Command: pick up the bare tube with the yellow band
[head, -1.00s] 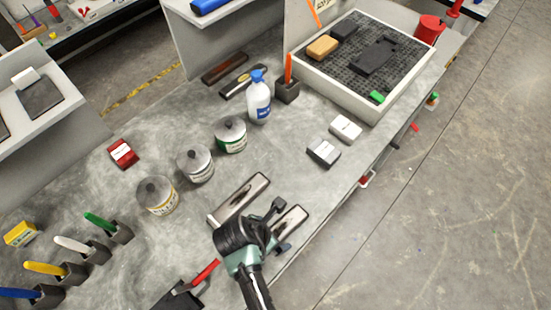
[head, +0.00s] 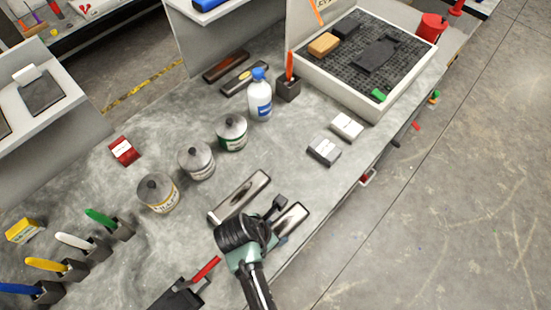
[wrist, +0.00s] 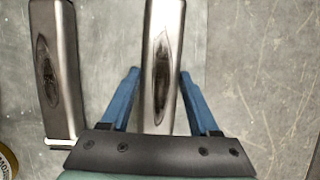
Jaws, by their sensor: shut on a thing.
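Two bare grey metal tubes lie side by side near the front edge of the bench. The right-hand tube (head: 292,219) is between the fingers of my gripper (head: 281,217). In the wrist view this tube (wrist: 163,60) runs lengthwise between the two blue fingers of my gripper (wrist: 159,75), which is shut on it. Its near end is hidden behind the gripper body, and I see no yellow band on its visible part. The left-hand tube (head: 240,196) lies free; in the wrist view (wrist: 52,60) it has a whitish band at its near end.
Several cans, among them a yellow-labelled one (head: 158,194), stand left of the tubes. A spray bottle (head: 260,95) stands behind. Two small boxes (head: 324,150) (head: 347,126) lie to the right. A darker tube with a yellow mark (head: 245,80) lies at the back.

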